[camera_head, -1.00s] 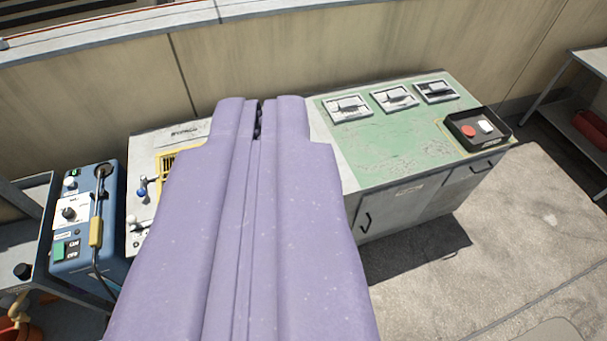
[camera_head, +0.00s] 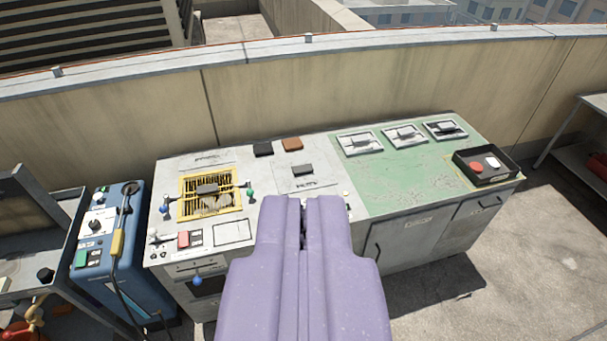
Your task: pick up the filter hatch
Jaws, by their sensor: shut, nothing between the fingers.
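My gripper (camera_head: 304,207) is shut and empty, its purple fingers pointing away from me over the front of the console. Just beyond its tips a flat pale plate with a dark grip (camera_head: 303,170) lies on the light grey console top; it looks like a hatch. To the left is a yellow-framed grille (camera_head: 208,197) with a dark handle and a bar across it. No readable label tells me which of the two is the filter hatch. My gripper appears apart from both.
A blue control box (camera_head: 105,235) stands left. A parapet wall (camera_head: 330,90) runs behind. Bare floor (camera_head: 520,270) is free at right.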

